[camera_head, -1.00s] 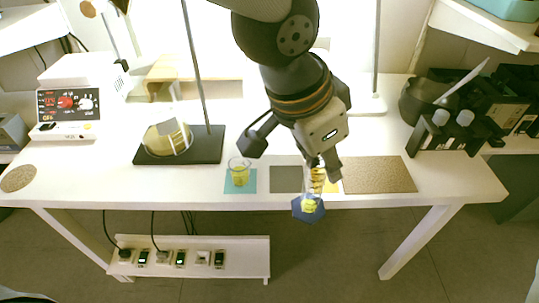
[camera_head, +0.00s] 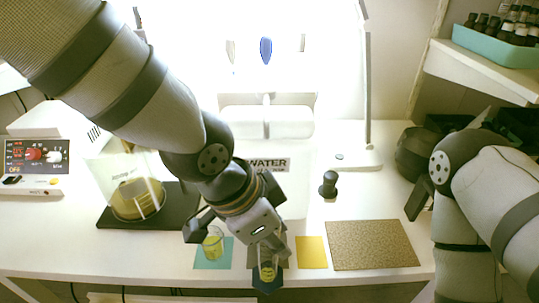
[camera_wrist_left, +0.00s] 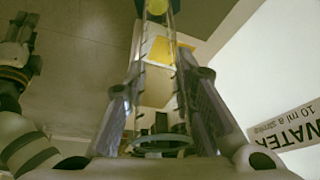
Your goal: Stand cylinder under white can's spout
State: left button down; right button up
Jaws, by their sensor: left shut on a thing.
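My left gripper (camera_head: 262,250) is shut on a clear measuring cylinder (camera_head: 267,271) with yellow content and a dark blue base. It holds the cylinder over the table's front edge, in front of the grey mat. In the left wrist view the clear tube of the cylinder (camera_wrist_left: 157,78) runs between the two fingers. The white can (camera_head: 297,190), labelled WATER, stands behind the gripper, which partly covers it. Its label (camera_wrist_left: 290,130) also shows in the wrist view. I cannot make out the spout. My right gripper (camera_head: 418,195) shows at the right, mostly hidden by its arm.
A yellow mat (camera_head: 311,252) and a speckled brown mat (camera_head: 373,245) lie to the right. A black knob (camera_head: 328,184) stands behind them.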

pick_arm(q)
jog(key=w+f, duration=0.1)
jog(key=w, duration=0.5)
jog(key=shift+w+f+b, duration=0.2)
jog(key=shift+w+b, duration=0.15)
jog(key=shift+b, duration=0.05)
pick_arm(e)
jog(key=shift+s+f+g, duration=0.3)
jog(key=shift+s+f, duration=0.4)
jog(key=shift+s, duration=0.05)
pick_arm(q)
jog(key=shift+f, duration=0.2)
jog(key=c, duration=1.3)
grip_release()
jog(key=shift+c, duration=0.2)
jog(key=shift+r, duration=0.1)
